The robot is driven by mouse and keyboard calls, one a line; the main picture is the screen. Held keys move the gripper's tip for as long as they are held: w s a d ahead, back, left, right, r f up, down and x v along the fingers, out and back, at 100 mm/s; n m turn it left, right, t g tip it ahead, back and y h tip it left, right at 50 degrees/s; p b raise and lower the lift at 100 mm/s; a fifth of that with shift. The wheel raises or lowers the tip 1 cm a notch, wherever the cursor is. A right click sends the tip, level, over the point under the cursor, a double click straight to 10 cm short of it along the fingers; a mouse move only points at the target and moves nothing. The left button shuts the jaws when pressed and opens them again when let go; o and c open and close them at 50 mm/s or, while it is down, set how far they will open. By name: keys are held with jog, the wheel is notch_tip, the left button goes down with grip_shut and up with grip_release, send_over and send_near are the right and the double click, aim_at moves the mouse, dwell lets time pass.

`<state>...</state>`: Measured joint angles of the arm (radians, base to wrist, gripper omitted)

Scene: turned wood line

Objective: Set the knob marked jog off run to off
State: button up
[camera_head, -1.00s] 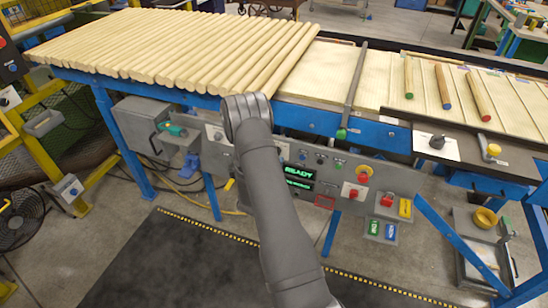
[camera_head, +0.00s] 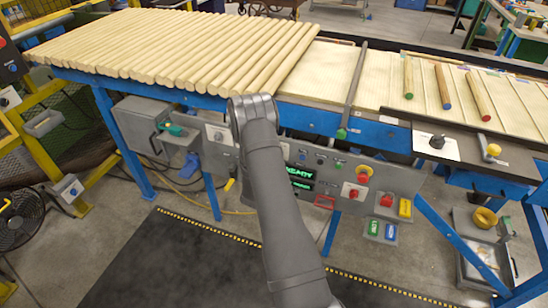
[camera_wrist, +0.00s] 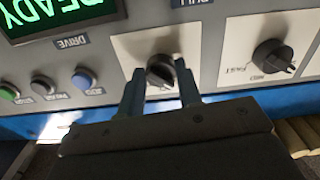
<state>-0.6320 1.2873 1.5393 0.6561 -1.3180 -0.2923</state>
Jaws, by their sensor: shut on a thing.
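In the wrist view, which shows the panel upside down, a black rotary knob (camera_wrist: 158,70) on a white label plate (camera_wrist: 128,44) stands between the two fingers of my gripper (camera_wrist: 160,84). The fingers close on the knob from both sides. The plate's wording is mostly covered or unreadable, so I cannot read the knob's setting or confirm its marking. In the head view my own arm hides the held knob and the gripper.
A second black knob (camera_wrist: 272,57), with FAST and MED lettering, sits close by. Small buttons (camera_wrist: 84,78) and a green READY display (camera_wrist: 66,12) lie on the other side. The conveyor with wooden rods (camera_head: 170,50) runs above the panel.

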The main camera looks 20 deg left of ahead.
jog(key=shift+m, duration=0.3)
jog(key=shift+a+m, duration=0.1)
jog(key=shift+m, duration=3.9)
jog(key=o, duration=1)
jog(key=s, duration=1.7)
jog(key=shift+s, duration=0.25)
